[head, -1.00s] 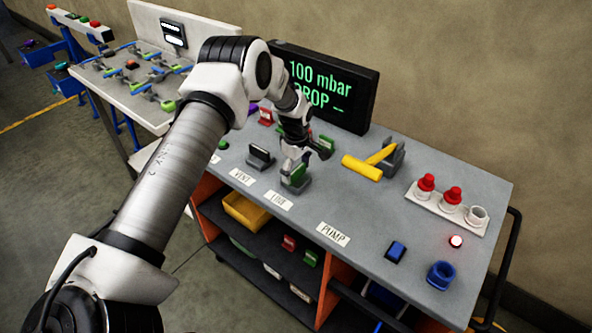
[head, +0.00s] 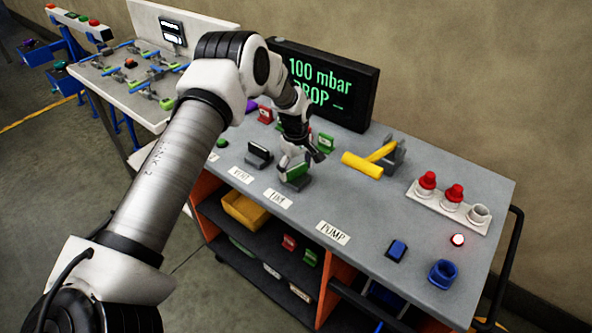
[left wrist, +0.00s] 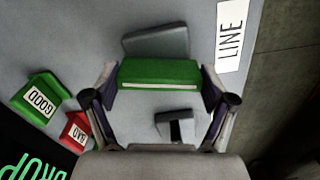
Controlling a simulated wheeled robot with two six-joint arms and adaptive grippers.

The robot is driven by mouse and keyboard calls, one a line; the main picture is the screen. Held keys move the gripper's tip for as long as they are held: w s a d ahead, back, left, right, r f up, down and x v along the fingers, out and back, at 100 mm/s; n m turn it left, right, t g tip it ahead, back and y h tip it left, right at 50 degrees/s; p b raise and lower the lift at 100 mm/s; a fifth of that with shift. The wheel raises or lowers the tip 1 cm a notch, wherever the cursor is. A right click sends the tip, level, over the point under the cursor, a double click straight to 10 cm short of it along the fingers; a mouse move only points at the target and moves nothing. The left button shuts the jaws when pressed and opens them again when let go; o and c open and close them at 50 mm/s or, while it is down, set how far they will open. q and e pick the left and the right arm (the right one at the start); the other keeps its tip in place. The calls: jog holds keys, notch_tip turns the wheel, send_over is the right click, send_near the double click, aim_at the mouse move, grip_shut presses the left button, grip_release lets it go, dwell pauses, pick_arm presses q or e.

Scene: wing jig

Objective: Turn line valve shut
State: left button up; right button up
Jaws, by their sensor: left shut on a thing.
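The line valve is a green bar handle (head: 296,172) with a pale stripe along it, on a grey base, behind the LINE label (head: 278,198). My left gripper (left wrist: 160,88) is shut on this handle (left wrist: 160,72), one finger at each end of the bar in the left wrist view. The grey base (left wrist: 155,42) shows beside the handle. In the head view the gripper comes down on the handle from above and hides part of it. My right gripper is not in view.
The vent valve (head: 258,153) stands left of the line valve. Red and green markers (head: 325,143) stand behind, before the screen (head: 325,85) reading 100 mbar DROP. A yellow hammer-like tool (head: 370,160) lies to the right. The bench front near the PUMP label (head: 333,233) is clear.

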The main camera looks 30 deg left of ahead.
pick_arm(q)
jog(key=m, duration=0.1)
jog(key=m+b, duration=0.1)
jog(key=m, duration=0.1)
jog(key=shift+s+f+m, duration=0.15)
jog(key=shift+f+m, duration=0.15)
jog(key=m+b, duration=0.1)
jog(key=m, duration=0.2)
jog(key=shift+m, duration=0.3)
jog(key=m+b, duration=0.1)
jog(key=m, duration=0.3)
jog(key=shift+m, duration=0.3)
jog(key=shift+r+m+b, duration=0.15)
jog(key=shift+m+b, duration=0.45)
jog(key=shift+m, duration=1.1)
jog(key=o, duration=0.9)
jog(key=shift+o, duration=0.5)
